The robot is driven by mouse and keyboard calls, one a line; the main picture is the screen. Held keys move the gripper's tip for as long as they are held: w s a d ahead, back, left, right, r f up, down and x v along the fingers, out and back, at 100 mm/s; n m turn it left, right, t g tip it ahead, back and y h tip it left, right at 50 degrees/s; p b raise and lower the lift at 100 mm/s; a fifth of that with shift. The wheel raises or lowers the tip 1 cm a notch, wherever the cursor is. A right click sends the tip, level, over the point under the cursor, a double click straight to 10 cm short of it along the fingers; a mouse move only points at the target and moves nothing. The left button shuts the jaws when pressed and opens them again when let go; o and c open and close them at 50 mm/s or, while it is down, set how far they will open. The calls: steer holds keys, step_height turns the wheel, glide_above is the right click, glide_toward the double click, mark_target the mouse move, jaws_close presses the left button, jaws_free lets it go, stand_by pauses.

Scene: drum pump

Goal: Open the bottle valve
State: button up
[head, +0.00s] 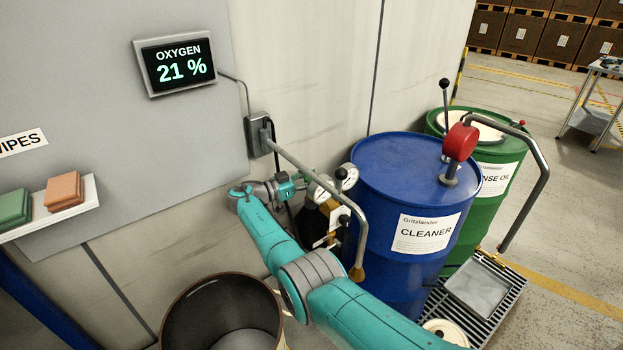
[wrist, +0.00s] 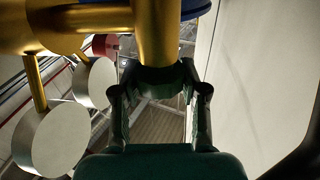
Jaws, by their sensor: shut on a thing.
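The bottle valve shows in the wrist view as a thick brass body (wrist: 155,35) with a dark round knob (wrist: 158,76) at its near end. My gripper (wrist: 157,92) has a finger on each side of this knob and is shut on it. In the head view my gripper (head: 300,181) is beside the gauges at the top of a dark bottle (head: 316,222), by the wall. The bottle is partly hidden by my arm and a bent pipe. Two round gauges (wrist: 52,138) sit on brass stems left of the valve in the wrist view.
A blue CLEANER drum (head: 400,180) and a green drum (head: 505,150) stand right of the bottle. A bent pipe (head: 318,178) with a brass end hangs in front of the bottle. An open bin (head: 180,310) stands at front left. An oxygen display (head: 178,62) reads 21 %.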

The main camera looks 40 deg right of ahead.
stand_by(0.3)
steer(key=o, duration=1.2)
steer(key=shift+c, duration=0.2)
steer(key=w+a, duration=0.1)
steer(key=a, duration=0.6)
steer(key=shift+a, duration=0.3)
